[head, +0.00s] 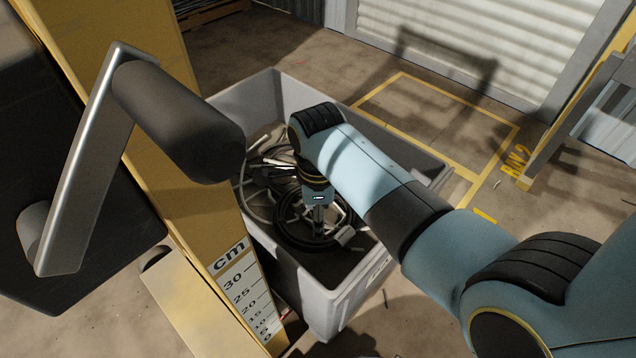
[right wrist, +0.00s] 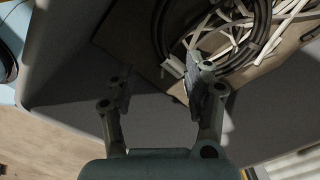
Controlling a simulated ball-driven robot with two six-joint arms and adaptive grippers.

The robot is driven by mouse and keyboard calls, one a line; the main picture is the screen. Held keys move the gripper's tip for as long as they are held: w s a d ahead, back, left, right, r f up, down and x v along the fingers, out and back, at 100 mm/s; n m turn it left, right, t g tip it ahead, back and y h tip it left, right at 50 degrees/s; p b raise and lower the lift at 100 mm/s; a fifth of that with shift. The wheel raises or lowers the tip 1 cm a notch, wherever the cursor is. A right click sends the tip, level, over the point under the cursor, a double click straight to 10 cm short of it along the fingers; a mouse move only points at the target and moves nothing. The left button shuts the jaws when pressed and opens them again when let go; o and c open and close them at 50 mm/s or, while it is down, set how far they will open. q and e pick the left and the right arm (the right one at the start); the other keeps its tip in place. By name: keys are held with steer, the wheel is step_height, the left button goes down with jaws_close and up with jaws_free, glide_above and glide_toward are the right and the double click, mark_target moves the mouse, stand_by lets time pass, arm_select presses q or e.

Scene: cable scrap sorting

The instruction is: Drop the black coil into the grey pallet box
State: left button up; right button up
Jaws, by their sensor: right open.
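The grey pallet box (head: 295,285) stands on the floor in the middle of the head view. The black coil (head: 283,230) lies inside it on a heap of cable scrap. My right gripper (head: 318,232) reaches down into the box at the coil, and its wrist hides part of the ring. In the right wrist view the gripper (right wrist: 158,78) is open with nothing between its fingers. The black coil (right wrist: 160,30) is beyond the fingertips there, apart from the left finger; I cannot tell whether the right finger touches it. My left gripper is not in view.
White and dark cable scraps (head: 262,170) lie around the coil in the box. A yellow post with a cm scale (head: 238,280) stands close to the box's left side, with a black-handled metal lever (head: 185,120) before it. The yellow-marked floor bay (head: 440,115) behind is empty.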

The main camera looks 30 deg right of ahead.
arm_select(q)
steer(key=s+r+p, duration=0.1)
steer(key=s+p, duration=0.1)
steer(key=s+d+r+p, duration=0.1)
steer(key=p, duration=0.1)
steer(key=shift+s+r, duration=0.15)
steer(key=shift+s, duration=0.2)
arm_select(e)
step_height(320, 180, up, 10)
steer(key=shift+s+r, duration=0.1)
